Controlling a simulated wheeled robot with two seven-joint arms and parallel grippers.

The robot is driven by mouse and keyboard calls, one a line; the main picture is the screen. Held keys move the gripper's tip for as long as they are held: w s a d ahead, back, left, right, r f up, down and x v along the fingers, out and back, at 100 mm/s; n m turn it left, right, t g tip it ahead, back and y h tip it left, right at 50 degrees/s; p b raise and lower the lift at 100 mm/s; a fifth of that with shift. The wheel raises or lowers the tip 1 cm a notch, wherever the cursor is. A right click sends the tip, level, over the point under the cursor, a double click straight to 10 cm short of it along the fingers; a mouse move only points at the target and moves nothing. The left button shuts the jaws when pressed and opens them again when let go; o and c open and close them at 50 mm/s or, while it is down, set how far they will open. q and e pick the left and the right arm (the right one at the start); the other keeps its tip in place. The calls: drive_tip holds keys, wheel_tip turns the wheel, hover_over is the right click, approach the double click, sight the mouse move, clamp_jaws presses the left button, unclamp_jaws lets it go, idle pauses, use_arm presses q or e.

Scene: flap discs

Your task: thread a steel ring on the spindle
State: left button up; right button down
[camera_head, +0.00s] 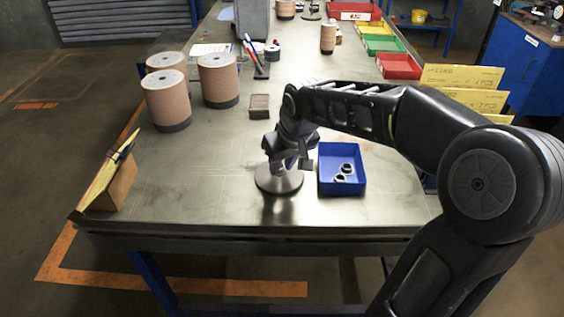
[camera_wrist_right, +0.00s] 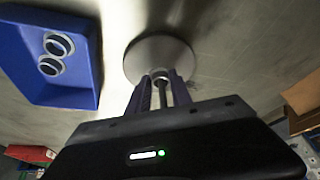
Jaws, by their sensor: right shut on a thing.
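The spindle's round grey base (camera_head: 279,181) stands on the table left of the blue tray. It also shows in the right wrist view (camera_wrist_right: 160,50). My right gripper (camera_head: 283,163) points down just above this base. In the right wrist view its fingers (camera_wrist_right: 160,82) are shut on a small steel ring at the spindle, mostly hidden between the fingertips. I cannot tell whether the ring is around the spindle's post or just above it. Two more steel rings (camera_wrist_right: 54,54) lie in the blue tray (camera_wrist_right: 18,60). My left gripper is not in view.
A small brown block (camera_head: 259,106) lies behind the gripper. Several rolls of discs (camera_head: 167,100) stand at the back left. A wooden holder (camera_head: 115,188) is at the left edge. Red (camera_head: 399,66) and green bins line the back right.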

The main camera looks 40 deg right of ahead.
drive_tip(key=shift+f+b, duration=0.35)
drive_tip(key=shift+f, duration=0.3)
drive_tip(key=c, duration=1.1)
unclamp_jaws()
drive_tip(key=shift+r, duration=0.15)
drive_tip(key=v, duration=0.7)
drive_tip(key=shift+s+r, duration=0.15)
drive_tip(key=shift+r, duration=0.1)
